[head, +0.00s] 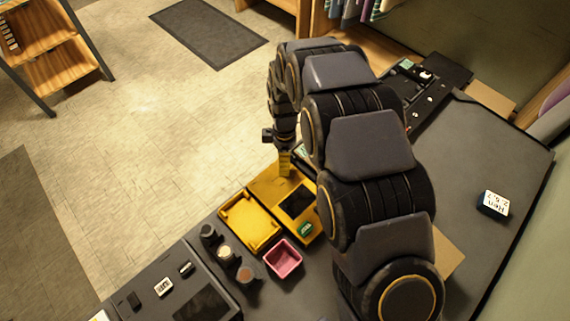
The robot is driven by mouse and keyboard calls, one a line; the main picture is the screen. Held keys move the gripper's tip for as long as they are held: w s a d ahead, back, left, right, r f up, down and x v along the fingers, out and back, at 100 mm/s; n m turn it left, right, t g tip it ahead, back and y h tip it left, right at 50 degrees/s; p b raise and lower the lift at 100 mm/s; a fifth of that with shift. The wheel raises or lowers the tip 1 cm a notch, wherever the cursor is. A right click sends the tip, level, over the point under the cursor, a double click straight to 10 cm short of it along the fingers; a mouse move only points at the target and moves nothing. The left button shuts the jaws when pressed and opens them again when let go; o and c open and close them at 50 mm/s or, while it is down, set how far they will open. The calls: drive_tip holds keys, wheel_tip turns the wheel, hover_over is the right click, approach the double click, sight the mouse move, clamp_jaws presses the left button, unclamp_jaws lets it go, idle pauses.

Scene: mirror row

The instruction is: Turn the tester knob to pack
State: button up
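A yellow tester (268,184) with a dark screen (298,201) and a green label (305,229) sits on the dark counter, left of my arm. My gripper (284,166) points down over the tester's far part, around a narrow upright yellow piece. I cannot tell whether this piece is the knob or part of my fingers. The knob and its setting cannot be made out. The fingertips are too small to show whether they are open or shut, or whether they touch the tester.
A yellow tray (250,222) adjoins the tester, with a pink box (283,258) in front. Several dark round containers (225,253) stand to the left. A labelled block (494,203) lies on the right; the counter around it is clear. My arm hides the counter's middle.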

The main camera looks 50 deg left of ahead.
wheel_tip(320, 180, down, 4)
drive_tip(key=shift+f, duration=0.25)
clamp_jaws()
drive_tip(key=shift+m, duration=0.4)
drive_tip(key=m, duration=0.2)
drive_tip(key=shift+m, duration=0.4)
drive_tip(key=m, duration=0.5)
idle(0.4)
